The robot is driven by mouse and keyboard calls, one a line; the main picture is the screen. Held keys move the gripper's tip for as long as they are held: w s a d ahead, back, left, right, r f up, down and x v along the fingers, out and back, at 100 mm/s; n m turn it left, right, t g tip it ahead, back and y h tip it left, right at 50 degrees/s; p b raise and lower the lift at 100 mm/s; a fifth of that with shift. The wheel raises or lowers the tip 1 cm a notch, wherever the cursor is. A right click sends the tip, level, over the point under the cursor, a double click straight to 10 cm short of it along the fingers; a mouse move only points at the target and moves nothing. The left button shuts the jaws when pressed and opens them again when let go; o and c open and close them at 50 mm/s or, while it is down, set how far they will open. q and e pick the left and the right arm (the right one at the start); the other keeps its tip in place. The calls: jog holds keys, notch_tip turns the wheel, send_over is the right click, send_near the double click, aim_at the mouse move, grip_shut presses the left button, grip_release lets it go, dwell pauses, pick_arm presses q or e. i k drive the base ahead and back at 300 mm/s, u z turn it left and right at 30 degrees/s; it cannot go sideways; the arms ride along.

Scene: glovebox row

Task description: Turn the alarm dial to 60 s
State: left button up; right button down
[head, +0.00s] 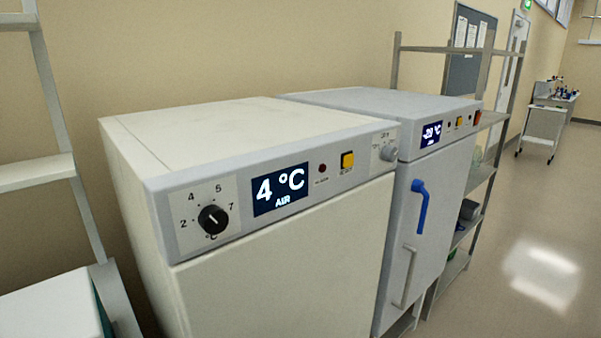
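A small grey dial (388,154) sits at the right end of the grey control panel (330,180) on the near white cabinet. Tiny marks surround it, too small to read, and I cannot tell where it points. A larger black dial (213,219) at the panel's left end is marked 2, 4, 5, 7 and °C; its white line seems to point up and left, toward 4. Neither gripper is in view.
Floor (500,220) is clear further right.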

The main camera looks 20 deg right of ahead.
aim_at(389, 153)
jog(key=z, duration=1.35)
